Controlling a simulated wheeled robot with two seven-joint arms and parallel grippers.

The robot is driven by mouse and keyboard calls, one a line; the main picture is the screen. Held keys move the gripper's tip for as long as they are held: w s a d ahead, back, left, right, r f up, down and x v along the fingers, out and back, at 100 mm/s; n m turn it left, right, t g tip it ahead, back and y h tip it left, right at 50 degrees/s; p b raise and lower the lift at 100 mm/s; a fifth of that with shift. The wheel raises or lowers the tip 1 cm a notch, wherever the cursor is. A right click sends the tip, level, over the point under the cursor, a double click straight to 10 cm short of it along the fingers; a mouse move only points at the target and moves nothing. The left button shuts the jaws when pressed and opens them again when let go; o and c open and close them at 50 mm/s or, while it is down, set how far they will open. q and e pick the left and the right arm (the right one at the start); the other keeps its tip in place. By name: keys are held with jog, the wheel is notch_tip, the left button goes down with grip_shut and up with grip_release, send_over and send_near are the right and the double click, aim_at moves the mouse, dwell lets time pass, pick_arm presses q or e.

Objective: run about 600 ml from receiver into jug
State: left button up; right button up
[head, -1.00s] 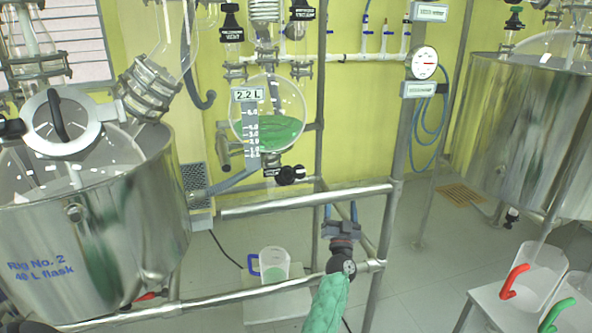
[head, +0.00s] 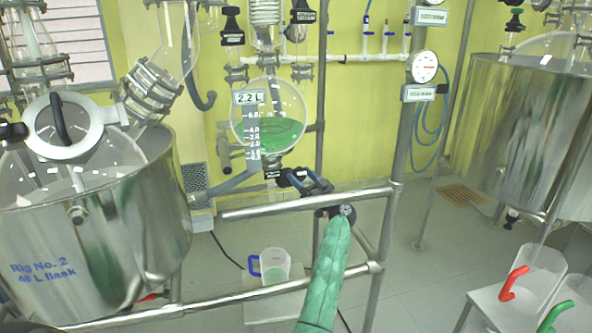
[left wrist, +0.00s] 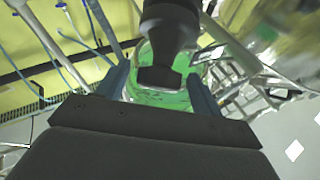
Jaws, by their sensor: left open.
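The receiver (head: 291,98) is a round glass flask holding green liquid, with a scale and a "2.2 L" label. A black valve knob (head: 284,175) sits at its bottom outlet. My left gripper (head: 307,181) is open at the knob, just right of it in the head view. In the left wrist view, the black knob (left wrist: 163,40) stands between the open blue fingers of my gripper (left wrist: 160,80), with green liquid behind. The jug (head: 276,258), clear with a blue handle, stands below the receiver and looks greenish in its lower part. My right gripper is not in view.
A metal rail (head: 308,204) crosses in front of the stand, below the valve. A steel vessel (head: 105,235) stands left, another (head: 520,135) right. Jugs with red (head: 514,283) and green handles stand at lower right. The jug rests on a low stand (head: 262,308).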

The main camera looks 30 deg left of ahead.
aim_at(296, 171)
pick_arm(q)
jog(key=shift+x, duration=1.55)
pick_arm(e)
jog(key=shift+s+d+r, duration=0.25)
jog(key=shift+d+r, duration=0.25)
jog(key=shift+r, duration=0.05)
pick_arm(q)
jog(key=c, duration=1)
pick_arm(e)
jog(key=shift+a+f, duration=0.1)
